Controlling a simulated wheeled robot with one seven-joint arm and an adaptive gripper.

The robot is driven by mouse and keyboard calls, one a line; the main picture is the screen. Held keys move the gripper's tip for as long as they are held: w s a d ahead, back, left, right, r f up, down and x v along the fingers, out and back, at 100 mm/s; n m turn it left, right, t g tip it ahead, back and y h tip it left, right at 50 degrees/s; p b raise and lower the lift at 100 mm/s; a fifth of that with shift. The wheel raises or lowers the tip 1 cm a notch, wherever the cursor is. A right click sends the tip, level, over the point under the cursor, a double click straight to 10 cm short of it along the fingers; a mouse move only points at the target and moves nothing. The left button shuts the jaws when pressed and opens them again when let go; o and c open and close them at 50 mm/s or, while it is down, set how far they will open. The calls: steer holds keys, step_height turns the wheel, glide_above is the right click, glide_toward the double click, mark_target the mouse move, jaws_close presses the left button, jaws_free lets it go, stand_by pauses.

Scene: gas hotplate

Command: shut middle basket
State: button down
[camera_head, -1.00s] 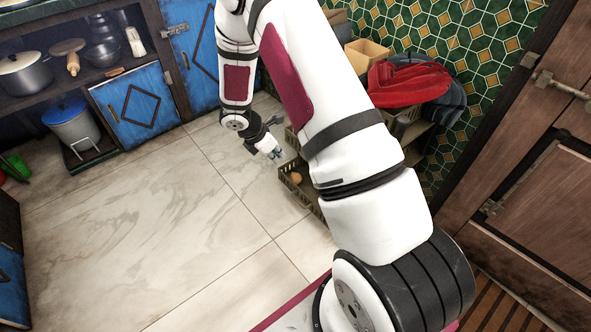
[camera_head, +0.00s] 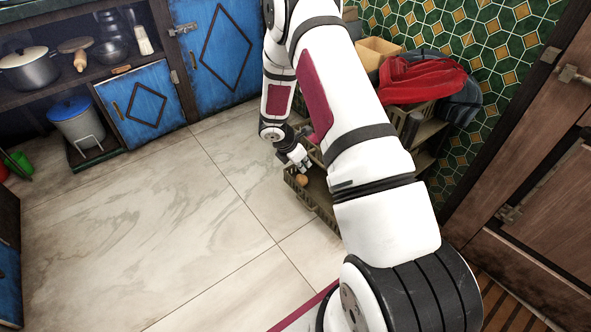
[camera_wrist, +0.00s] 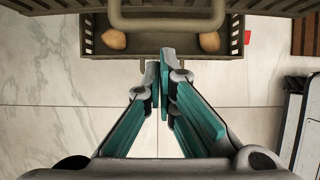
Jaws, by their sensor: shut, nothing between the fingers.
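A basket with a curved handle (camera_wrist: 165,24) crosses the top of the wrist view; it seems to be the middle basket, though I cannot be sure of its tier. A lower slatted basket (camera_wrist: 160,52) juts out beneath it and holds rounded brown items, one at the left (camera_wrist: 113,40) and one at the right (camera_wrist: 210,42). My gripper (camera_wrist: 160,58) is shut and empty, its tips just in front of the handle in the picture; contact is unclear. In the head view my gripper (camera_head: 303,166) is low, over the projecting lower basket (camera_head: 312,199). My arm hides much of the rack.
A red cloth (camera_head: 425,80) and a cardboard-coloured box (camera_head: 374,52) are on top of the rack. A wooden door (camera_head: 545,200) stands at the right. Blue cupboards (camera_head: 215,50) line the back left. The tiled floor (camera_head: 150,210) left of the rack is clear.

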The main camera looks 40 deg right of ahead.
steer(key=shift+d+r, duration=0.1)
steer(key=shift+d, duration=0.25)
steer(key=d+p, duration=0.1)
steer(key=d, duration=0.5)
steer(key=d+p, duration=0.2)
steer(key=d, duration=0.3)
steer(key=shift+w+d+p, duration=0.2)
steer(key=shift+d+p, duration=0.1)
steer(key=shift+d, duration=0.1)
steer(key=shift+a, duration=0.25)
steer(key=a+r+p, duration=0.3)
steer(key=a+r, duration=0.5)
steer(key=shift+s, duration=0.15)
